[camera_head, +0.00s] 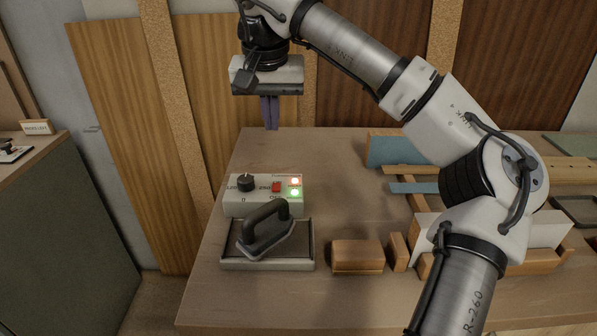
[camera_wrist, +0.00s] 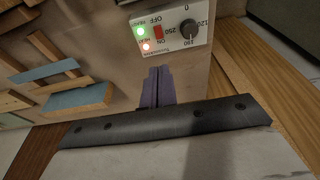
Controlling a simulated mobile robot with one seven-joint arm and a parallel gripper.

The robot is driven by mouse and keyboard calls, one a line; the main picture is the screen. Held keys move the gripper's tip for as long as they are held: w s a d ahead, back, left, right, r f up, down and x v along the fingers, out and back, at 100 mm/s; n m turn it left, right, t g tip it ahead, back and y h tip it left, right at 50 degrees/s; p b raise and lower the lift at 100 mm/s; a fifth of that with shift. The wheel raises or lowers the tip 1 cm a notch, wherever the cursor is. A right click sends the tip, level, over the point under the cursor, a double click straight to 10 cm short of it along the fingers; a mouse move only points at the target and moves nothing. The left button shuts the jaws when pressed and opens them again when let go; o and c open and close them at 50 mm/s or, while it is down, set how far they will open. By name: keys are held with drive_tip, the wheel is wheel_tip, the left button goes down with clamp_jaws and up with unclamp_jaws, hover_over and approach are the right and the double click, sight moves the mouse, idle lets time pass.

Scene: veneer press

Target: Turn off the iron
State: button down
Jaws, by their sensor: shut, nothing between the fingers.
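The iron (camera_head: 265,232) is dark with a looped handle and rests on a framed stand (camera_head: 268,265) at the left of the bench. Behind it stands a pale control box (camera_head: 262,208) with a black dial (camera_head: 246,183), a red switch (camera_head: 276,187) and two lit lamps, one orange-red and one green. In the wrist view the box (camera_wrist: 172,32) appears upside down, with its red switch (camera_wrist: 158,32), dial (camera_wrist: 187,28) and glowing lamps. My gripper (camera_head: 271,127) is shut and empty, its purple fingers pointing down above the bench's back edge, behind and apart from the box.
A wooden block (camera_head: 357,256) and a smaller one (camera_head: 397,251) lie right of the iron. Wooden racks with blue pieces (camera_head: 395,150) fill the right of the bench, partly hidden by my arm. Tall veneer panels (camera_head: 125,130) stand behind. The bench between box and racks is clear.

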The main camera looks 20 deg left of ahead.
idle(0.3)
drive_tip(key=p, duration=0.2)
hover_over(276, 188)
drive_tip(key=x, duration=0.4)
drive_tip(key=s+x, duration=0.1)
drive_tip(key=x, duration=0.2)
drive_tip(key=s+x, duration=0.1)
drive_tip(key=x, duration=0.3)
drive_tip(key=shift+s+d+f, duration=0.2)
drive_tip(key=shift+d+f, duration=0.15)
drive_tip(key=shift+f, duration=0.25)
drive_tip(key=shift+s+f, duration=0.1)
drive_tip(key=shift+f, duration=0.75)
drive_tip(key=b, duration=0.2)
drive_tip(key=f+t+b, duration=0.1)
drive_tip(key=b, duration=0.1)
drive_tip(key=shift+s+d+f+b, duration=0.2)
drive_tip(key=shift+s+f+b, duration=0.05)
drive_tip(key=shift+f+b, duration=0.1)
drive_tip(key=shift+r+p, duration=0.45)
drive_tip(key=shift+p, duration=0.1)
drive_tip(key=shift+a, duration=0.1)
drive_tip(key=shift+w, duration=0.15)
